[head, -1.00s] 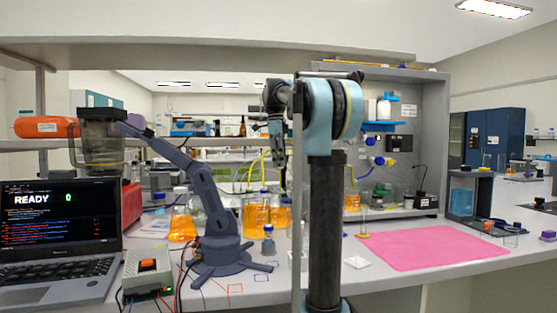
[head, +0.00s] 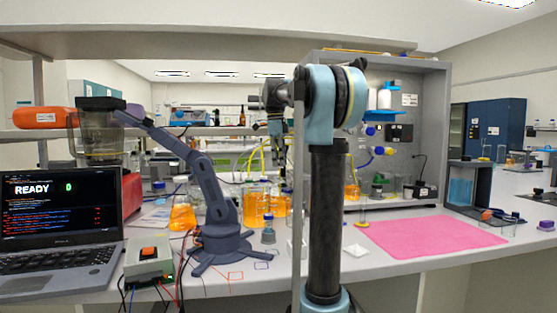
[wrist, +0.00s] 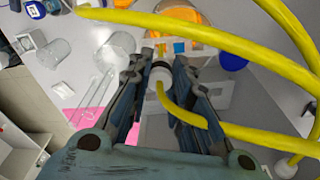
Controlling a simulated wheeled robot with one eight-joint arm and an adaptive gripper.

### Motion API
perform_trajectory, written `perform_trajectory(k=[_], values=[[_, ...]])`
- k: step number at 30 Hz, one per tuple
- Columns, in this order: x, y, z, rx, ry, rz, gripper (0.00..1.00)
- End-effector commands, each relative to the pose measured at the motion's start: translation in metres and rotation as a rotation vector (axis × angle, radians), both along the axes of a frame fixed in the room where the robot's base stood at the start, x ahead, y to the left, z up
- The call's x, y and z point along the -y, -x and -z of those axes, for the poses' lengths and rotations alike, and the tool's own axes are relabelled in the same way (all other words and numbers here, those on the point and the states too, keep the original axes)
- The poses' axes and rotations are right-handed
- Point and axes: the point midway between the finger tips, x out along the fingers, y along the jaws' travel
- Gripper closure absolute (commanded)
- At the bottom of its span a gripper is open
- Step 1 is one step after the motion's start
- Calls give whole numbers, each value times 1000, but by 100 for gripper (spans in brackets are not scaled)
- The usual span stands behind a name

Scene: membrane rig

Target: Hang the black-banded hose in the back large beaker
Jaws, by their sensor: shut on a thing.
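In the wrist view, my gripper (wrist: 161,62) is shut on a fitting with a pale and dark band (wrist: 161,72) at the end of a yellow hose (wrist: 195,119). The hose curves off to the right from between the fingers. Just beyond the fingertips is a round glass vessel with orange liquid (wrist: 182,18); I cannot tell whether it is the back large beaker. In the head view, my gripper (head: 277,150) points down behind the bench's front row, near yellow hose (head: 256,157) and orange-filled glassware (head: 256,195). The hose end is too small to make out there.
More yellow hose (wrist: 225,40) crosses the wrist view above the fingers. Empty glassware (wrist: 115,50) lies left of them. A small grey-blue arm (head: 215,200), a laptop (head: 60,235) and a blue-capped bottle (head: 268,230) stand on the bench. The pink mat (head: 430,235) is clear.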

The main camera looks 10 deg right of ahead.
Motion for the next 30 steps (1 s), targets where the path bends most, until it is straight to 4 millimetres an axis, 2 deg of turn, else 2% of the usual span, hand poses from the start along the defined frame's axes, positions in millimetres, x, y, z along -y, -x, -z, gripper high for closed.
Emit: perform_trajectory(k=[30], values=[[-1, 0, 40, 0, 0, -1, 100]])
